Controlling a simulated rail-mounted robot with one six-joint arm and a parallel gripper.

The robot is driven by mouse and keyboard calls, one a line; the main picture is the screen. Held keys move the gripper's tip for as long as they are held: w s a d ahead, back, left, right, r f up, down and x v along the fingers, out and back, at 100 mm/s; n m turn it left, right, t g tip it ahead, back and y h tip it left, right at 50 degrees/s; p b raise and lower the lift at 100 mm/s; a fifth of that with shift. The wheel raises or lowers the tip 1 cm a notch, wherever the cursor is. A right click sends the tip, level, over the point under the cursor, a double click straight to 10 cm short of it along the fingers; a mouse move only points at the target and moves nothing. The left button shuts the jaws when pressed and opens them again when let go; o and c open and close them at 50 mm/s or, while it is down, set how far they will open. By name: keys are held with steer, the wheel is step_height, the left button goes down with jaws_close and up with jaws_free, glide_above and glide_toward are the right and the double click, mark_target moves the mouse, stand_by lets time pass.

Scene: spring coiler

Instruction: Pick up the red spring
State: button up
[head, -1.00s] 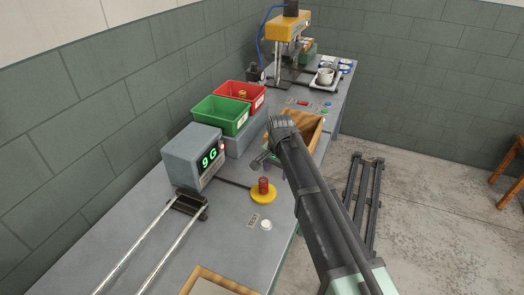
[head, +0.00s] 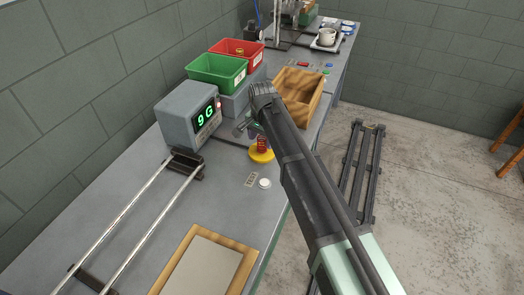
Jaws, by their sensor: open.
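The red spring (head: 262,145) stands upright on a round yellow pan (head: 261,155) beside the grey box with the green "9G" display (head: 205,114). My arm comes in from the lower right and ends just above and behind the spring. My gripper (head: 245,127) shows only in part at the arm's end, just up and left of the spring. It is open and holds nothing that I can see. The arm's wrist hides most of it. I cannot tell whether a finger touches the spring.
A green bin (head: 217,71) and a red bin (head: 238,57) stand behind the display box. An open wooden box (head: 300,92) is right of my wrist. A white button (head: 265,183) and a wood-framed board (head: 205,265) lie in front. Two rails (head: 140,205) run at left.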

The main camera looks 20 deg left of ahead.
mark_target(262, 137)
step_height(262, 137, down, 3)
steer(key=shift+r+b, duration=0.15)
steer(key=shift+b, duration=0.4)
steer(key=shift+r, duration=0.2)
steer(key=c, duration=1.1)
step_height(262, 137, up, 20)
steer(key=p, duration=2)
